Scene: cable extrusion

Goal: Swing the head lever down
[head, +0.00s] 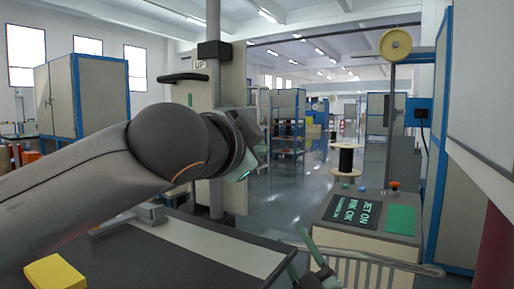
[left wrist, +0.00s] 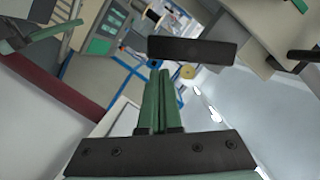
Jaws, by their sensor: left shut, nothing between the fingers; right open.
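A black lever-like handle (head: 183,77) sticks out level to the left from the tall column, beside the label UP. My left arm comes across from the left, and its gripper (head: 243,175) is lower and to the right of this handle, apart from it. In the left wrist view its green fingers (left wrist: 158,75) are together with nothing between them. A black bar (left wrist: 192,50) lies just beyond the fingertips; I cannot tell whether it is the lever or whether they touch. My right gripper (head: 312,262) is open and empty low in the head view; it also shows in the left wrist view (left wrist: 35,35).
A dark-topped bench (head: 215,258) with a pale strip lies below my left arm, with a yellow block (head: 55,272) on it. A control console (head: 365,215) with green panels stands at right. A spool (head: 346,160) stands behind it, and a yellow pulley (head: 395,45) hangs above.

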